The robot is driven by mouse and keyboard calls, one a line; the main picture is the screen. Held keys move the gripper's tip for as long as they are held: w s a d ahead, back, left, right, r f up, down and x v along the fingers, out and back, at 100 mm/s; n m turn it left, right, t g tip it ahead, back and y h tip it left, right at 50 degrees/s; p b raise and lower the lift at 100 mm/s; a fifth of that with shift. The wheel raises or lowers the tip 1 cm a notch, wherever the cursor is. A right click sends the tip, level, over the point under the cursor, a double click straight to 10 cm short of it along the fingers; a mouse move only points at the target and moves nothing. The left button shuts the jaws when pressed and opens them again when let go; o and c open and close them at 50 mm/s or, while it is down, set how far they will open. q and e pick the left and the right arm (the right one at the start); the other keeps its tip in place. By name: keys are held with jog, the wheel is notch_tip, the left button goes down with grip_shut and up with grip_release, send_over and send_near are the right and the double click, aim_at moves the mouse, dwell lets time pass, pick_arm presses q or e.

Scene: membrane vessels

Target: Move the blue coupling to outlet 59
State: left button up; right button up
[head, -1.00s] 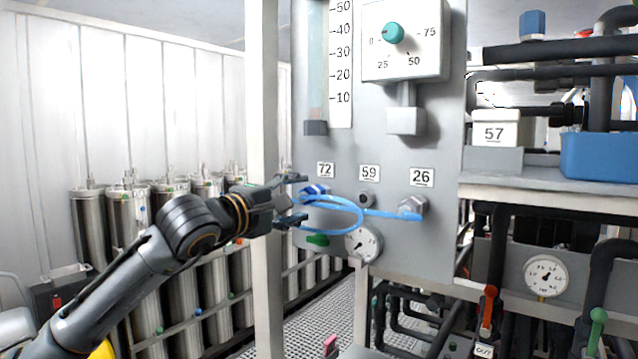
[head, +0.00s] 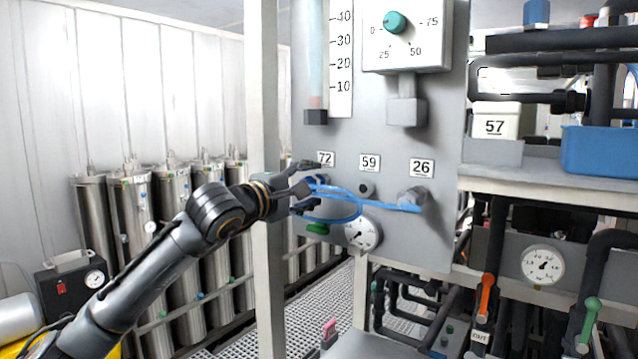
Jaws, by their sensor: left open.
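The blue coupling (head: 320,181) sits at the outlet under label 72 (head: 325,158) on the grey panel, partly hidden by my gripper. A blue hose (head: 350,211) loops from it to the fitting under label 26 (head: 412,196). Outlet 59 (head: 366,190) is a small dark port under label 59 (head: 369,162), with no coupling on it. My left gripper (head: 309,184) is open, its fingers above and below the coupling. I cannot tell whether they touch it. My right gripper is not in view.
A pressure gauge (head: 362,233) and a green handle (head: 317,229) are below the outlets. A white post (head: 266,120) stands just left of the panel, behind my left wrist. A knob box (head: 405,38) is above. Steel cylinders (head: 180,230) stand at the left.

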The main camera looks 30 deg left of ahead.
pick_arm(q)
jog(key=shift+b, duration=0.4)
dwell(0.5)
grip_shut()
jog(key=shift+s, duration=0.1)
jog(key=shift+f+b, duration=0.2)
jog(key=shift+b, duration=0.15)
jog(key=shift+s+a+r+b, duration=0.1)
jog(key=shift+s+b, duration=0.05)
jog(key=shift+s, duration=0.4)
jog(key=shift+s+a+r+b, duration=0.1)
jog(key=shift+s+b, duration=0.05)
jog(key=shift+s, duration=0.35)
jog(key=shift+s+f+b, duration=0.1)
jog(key=shift+s+b, duration=0.3)
jog(key=shift+b, duration=0.05)
jog(key=shift+s+b, duration=0.8)
jog(key=shift+s, duration=0.7)
